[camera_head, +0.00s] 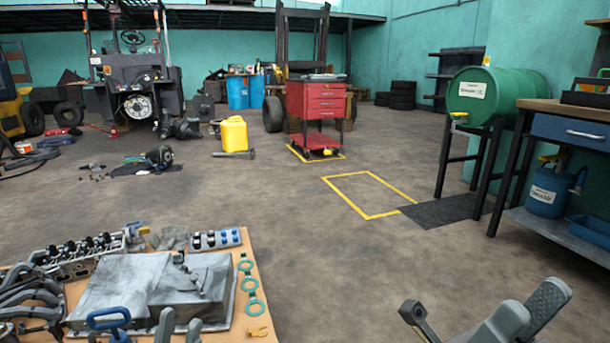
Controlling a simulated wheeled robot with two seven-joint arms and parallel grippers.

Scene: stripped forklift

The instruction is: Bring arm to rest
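My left gripper (180,324) is at the bottom edge of the picture, over the near edge of the wooden workbench (262,318). Its two grey fingertips stand a little apart, with nothing seen between the tips; the rest is cut off. My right gripper (530,312) is at the bottom right, over open floor, with its grey fingers pointing up and right.
A red tool cart (318,100), yellow can (234,134) and green drum (497,92) stand farther off. The middle floor is clear.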

